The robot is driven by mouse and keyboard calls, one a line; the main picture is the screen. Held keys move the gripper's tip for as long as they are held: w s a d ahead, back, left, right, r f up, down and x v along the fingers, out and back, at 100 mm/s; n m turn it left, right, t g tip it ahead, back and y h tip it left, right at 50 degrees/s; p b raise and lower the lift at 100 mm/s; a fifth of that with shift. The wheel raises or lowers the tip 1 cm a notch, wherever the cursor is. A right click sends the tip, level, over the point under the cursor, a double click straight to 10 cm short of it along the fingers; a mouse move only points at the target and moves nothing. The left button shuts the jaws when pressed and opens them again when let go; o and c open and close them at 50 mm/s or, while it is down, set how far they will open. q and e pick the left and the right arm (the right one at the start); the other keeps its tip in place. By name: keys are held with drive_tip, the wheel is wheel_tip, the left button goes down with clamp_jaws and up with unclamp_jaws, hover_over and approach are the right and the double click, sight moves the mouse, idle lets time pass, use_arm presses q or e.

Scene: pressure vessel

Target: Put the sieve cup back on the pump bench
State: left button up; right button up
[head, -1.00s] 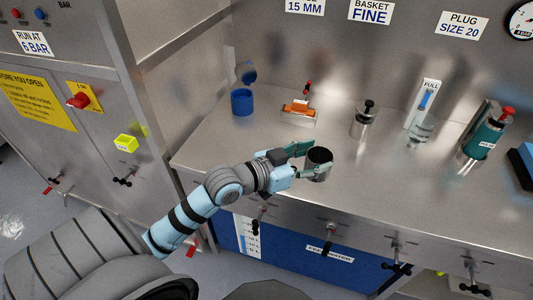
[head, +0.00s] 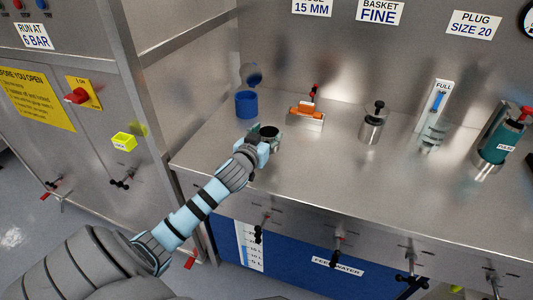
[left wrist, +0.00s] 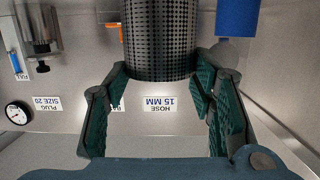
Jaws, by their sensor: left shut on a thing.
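The sieve cup is a dark cylinder with a perforated wall (left wrist: 160,45); in the head view its dark open top (head: 269,131) shows over the left part of the pump bench (head: 310,180). My left gripper (head: 264,143) is shut on the sieve cup, with one green-padded finger on each side in the left wrist view (left wrist: 163,82). The cup looks upright. My wrist hides its lower part in the head view, so I cannot tell whether its base touches the bench. My right gripper is not in view.
A blue cup (head: 246,104) stands just behind the sieve cup. The bench front is clear.

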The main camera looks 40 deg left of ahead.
use_arm(q)
wheel_tip(320, 180, down, 5)
drive_tip(key=shift+s+r+b, duration=0.15)
drive_tip(key=shift+b, duration=0.5)
drive_tip(key=o, duration=1.3)
drive_tip(key=shift+d, duration=0.1)
drive_tip(key=p+v, duration=0.1)
drive_tip(key=v, duration=1.1)
drive_tip(key=shift+p, duration=0.3)
